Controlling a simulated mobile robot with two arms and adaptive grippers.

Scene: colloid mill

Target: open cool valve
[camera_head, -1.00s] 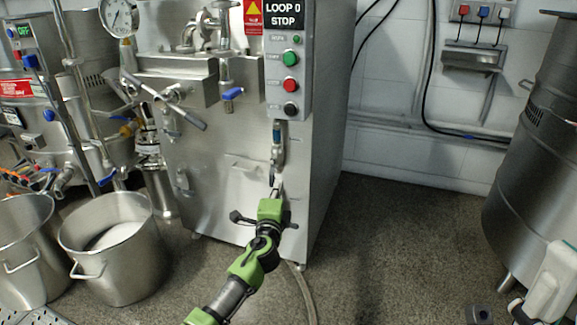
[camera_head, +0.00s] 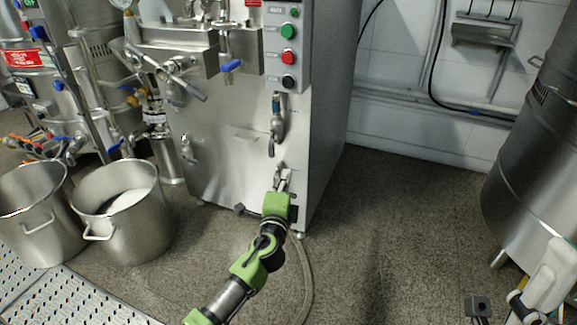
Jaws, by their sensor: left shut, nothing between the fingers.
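The cool valve seems to be the small steel valve (camera_head: 277,122) with a blue section at its top, on the lower front of the steel mill cabinet (camera_head: 225,165). Its dark lever (camera_head: 271,147) hangs down. My left gripper (camera_head: 283,175) is shut and empty, just below and slightly right of the lever, apart from it in the picture. The gap in depth to the cabinet is hard to tell. A small metal fitting (camera_head: 278,172) is partly hidden behind the fingers.
A blue-handled valve (camera_head: 231,66) sits higher on the mill, left of the button panel (camera_head: 288,55). Two steel pots (camera_head: 128,235) stand at left. A hose (camera_head: 304,275) lies on the floor. A large steel tank (camera_head: 525,190) stands at right. The floor between mill and tank is clear.

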